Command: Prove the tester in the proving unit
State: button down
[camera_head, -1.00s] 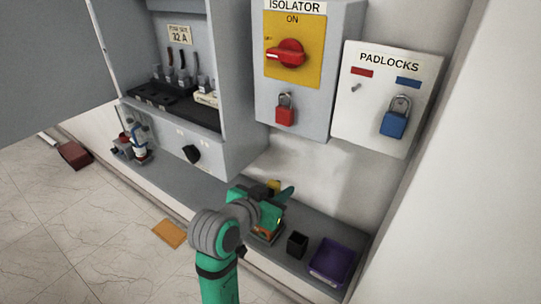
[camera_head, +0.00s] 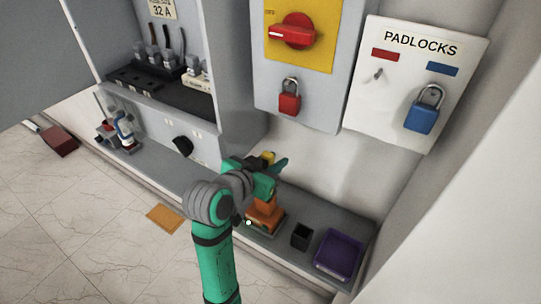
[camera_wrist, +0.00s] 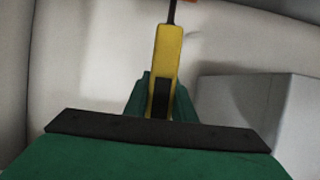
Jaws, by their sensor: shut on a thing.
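The yellow tester (camera_wrist: 168,55) is held between my gripper's green fingers in the wrist view, with a thin dark probe at its top end. In the head view a small yellow part of the tester (camera_head: 268,157) shows above my gripper (camera_head: 266,172); the rest is hidden. My gripper is shut on it, above the shelf. An orange unit (camera_head: 264,214), apparently the proving unit, stands on the shelf just below my gripper, partly covered by my arm. I cannot tell whether the tester touches it.
A black open box (camera_head: 301,237) and a purple tray (camera_head: 338,255) stand right of the orange unit on the grey shelf (camera_head: 185,180). The isolator box with a red padlock (camera_head: 289,102) and the padlock board (camera_head: 385,100) are on the wall behind. Bottles (camera_head: 123,130) stand at left.

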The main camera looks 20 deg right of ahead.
notch_tip(320, 180, down, 7)
jog(key=shift+w+a, duration=0.15)
jog(key=shift+a, duration=0.05)
dwell(0.6)
jog(key=shift+a, duration=0.1)
dwell(1.8)
jog(key=shift+r, duration=0.1)
jog(key=shift+r, duration=4.4)
